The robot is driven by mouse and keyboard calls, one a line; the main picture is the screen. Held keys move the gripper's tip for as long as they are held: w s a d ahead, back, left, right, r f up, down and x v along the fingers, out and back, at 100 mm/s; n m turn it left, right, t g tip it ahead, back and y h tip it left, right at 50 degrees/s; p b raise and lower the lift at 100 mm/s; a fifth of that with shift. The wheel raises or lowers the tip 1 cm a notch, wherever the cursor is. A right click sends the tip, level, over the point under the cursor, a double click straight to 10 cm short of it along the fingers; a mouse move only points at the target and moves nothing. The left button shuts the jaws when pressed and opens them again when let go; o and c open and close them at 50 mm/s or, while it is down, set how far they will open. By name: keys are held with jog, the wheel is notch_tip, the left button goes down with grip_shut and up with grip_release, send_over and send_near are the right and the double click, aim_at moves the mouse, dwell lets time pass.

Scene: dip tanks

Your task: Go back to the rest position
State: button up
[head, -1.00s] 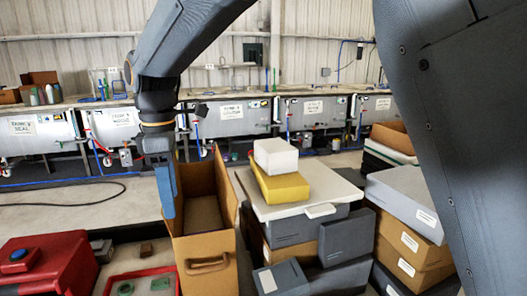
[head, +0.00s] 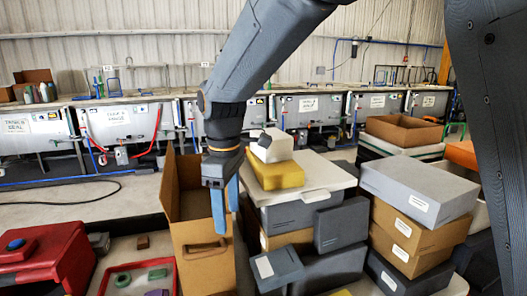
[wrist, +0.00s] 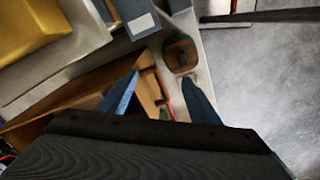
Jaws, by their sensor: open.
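My gripper (head: 226,205) hangs from my arm with its two blue fingers pointing down and spread apart, with nothing between them. In the head view it is in front of the upper right part of a tall open brown box (head: 205,262). In the wrist view my gripper (wrist: 158,95) shows two blue fingers apart, with part of a brown box (wrist: 75,103) behind the left one. Whether the fingers touch the box cannot be told.
Right of the box, a stack of grey boxes carries a white lid (head: 310,180), a yellow block (head: 275,174) and a white block (head: 272,150). More boxes (head: 420,190) stand further right. A red case (head: 45,260) and red-rimmed tray (head: 108,275) lie left. Tanks line the back.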

jog(key=s+d+f+m+b, duration=0.3)
jog(key=d+f+m, duration=0.4)
jog(key=d, duration=0.7)
jog(key=s+d+f+m+b, duration=0.3)
jog(key=s+d+f+m, duration=0.3)
jog(key=d+f, duration=0.6)
jog(key=shift+s+d+m+t+b, duration=0.2)
jog(key=shift+d+m+t+b, duration=0.2)
jog(key=shift+d+m, duration=0.65)
jog(key=shift+a, duration=0.2)
